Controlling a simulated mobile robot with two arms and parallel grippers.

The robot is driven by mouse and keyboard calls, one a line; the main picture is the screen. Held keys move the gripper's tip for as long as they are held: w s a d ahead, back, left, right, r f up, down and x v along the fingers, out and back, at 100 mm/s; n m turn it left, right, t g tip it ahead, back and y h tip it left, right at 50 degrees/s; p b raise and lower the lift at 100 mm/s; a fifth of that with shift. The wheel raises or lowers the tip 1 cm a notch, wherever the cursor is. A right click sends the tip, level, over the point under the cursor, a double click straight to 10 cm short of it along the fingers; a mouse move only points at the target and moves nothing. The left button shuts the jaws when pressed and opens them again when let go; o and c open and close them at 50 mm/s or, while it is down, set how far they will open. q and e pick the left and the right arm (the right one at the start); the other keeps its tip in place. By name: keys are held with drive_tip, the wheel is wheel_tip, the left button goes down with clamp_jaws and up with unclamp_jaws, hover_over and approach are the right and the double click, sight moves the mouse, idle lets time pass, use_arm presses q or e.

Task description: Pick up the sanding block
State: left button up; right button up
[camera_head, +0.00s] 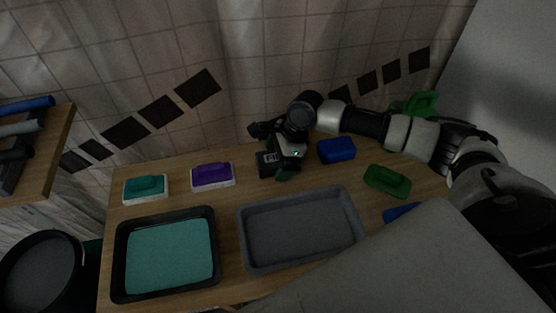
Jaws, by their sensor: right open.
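Several block-like tools lie on the wooden table; I cannot tell for certain which is the sanding block. A teal-topped block with a pale base (145,188) and a purple-topped one (212,176) lie at the back left. A blue block (337,150) lies to the right of my right gripper, and a green block with a raised grip (387,180) lies further right. My right gripper (271,163) is open and low over the back middle of the table. A dark green item (287,173) shows partly beneath it; contact is unclear. My left gripper is out of view.
A black tray with teal contents (117,262) and an empty grey tray (302,228) fill the front of the table. Another blue item (400,212) is partly hidden by a large grey surface. A tiled wall stands behind. A dark bucket (42,270) stands at left.

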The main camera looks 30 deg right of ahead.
drive_tip(key=c, duration=1)
drive_tip(key=shift+c, duration=0.4)
